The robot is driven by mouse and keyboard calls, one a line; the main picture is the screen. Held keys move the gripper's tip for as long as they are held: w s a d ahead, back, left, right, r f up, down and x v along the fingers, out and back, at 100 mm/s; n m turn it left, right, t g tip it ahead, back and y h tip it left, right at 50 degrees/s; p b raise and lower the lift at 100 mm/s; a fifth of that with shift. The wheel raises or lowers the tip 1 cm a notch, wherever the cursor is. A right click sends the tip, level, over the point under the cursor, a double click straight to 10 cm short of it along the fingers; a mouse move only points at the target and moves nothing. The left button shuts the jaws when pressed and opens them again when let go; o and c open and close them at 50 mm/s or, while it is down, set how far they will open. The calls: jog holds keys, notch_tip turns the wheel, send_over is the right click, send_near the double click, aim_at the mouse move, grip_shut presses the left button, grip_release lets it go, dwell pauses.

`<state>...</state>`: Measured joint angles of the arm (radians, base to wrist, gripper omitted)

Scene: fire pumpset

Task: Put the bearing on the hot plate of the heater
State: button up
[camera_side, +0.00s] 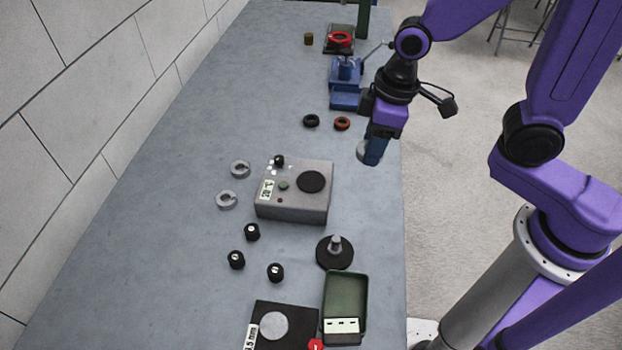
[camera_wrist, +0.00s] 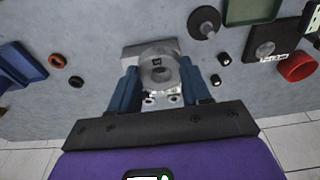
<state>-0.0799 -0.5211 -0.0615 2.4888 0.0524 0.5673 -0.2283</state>
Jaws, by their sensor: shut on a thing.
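My gripper (camera_side: 376,150) hangs above the right part of the table, behind and to the right of the heater (camera_side: 290,208). Its blue fingers are shut on the bearing (camera_side: 362,151), a grey ring that is partly hidden by the fingers. In the wrist view the bearing (camera_wrist: 160,73) sits between the two fingertips (camera_wrist: 158,82). The heater is a grey box with a small display and a round black hot plate (camera_side: 311,181) on top, which is bare. In the wrist view the heater (camera_wrist: 130,52) shows behind the bearing, mostly covered.
Two slotted grey rings (camera_side: 240,169) lie left of the heater. Several black caps (camera_side: 252,232), a pegged black disc (camera_side: 334,256) and a green tray (camera_side: 346,296) are nearer the camera. Dark and reddish rings (camera_side: 342,123) and a blue vise (camera_side: 346,85) lie farther back.

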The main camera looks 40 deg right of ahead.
jog(key=shift+s+d, duration=0.15)
jog(key=shift+s, duration=0.8)
jog(key=w+a+f, duration=0.4)
jog(key=w, duration=0.4)
send_over(310, 180)
jog(key=f, duration=0.5)
jog(key=shift+s+d+f, duration=0.2)
jog(key=shift+s+f, duration=0.05)
jog(key=shift+s, duration=0.1)
jog(key=shift+w+f, duration=0.1)
jog(key=shift+f, duration=1.55)
jog(key=shift+f, duration=0.2)
jog(key=o, duration=1.1)
jog(key=shift+r, duration=0.1)
notch_tip(310, 180, up, 12)
jog(key=s+d, duration=0.1)
jog(key=shift+s, duration=0.15)
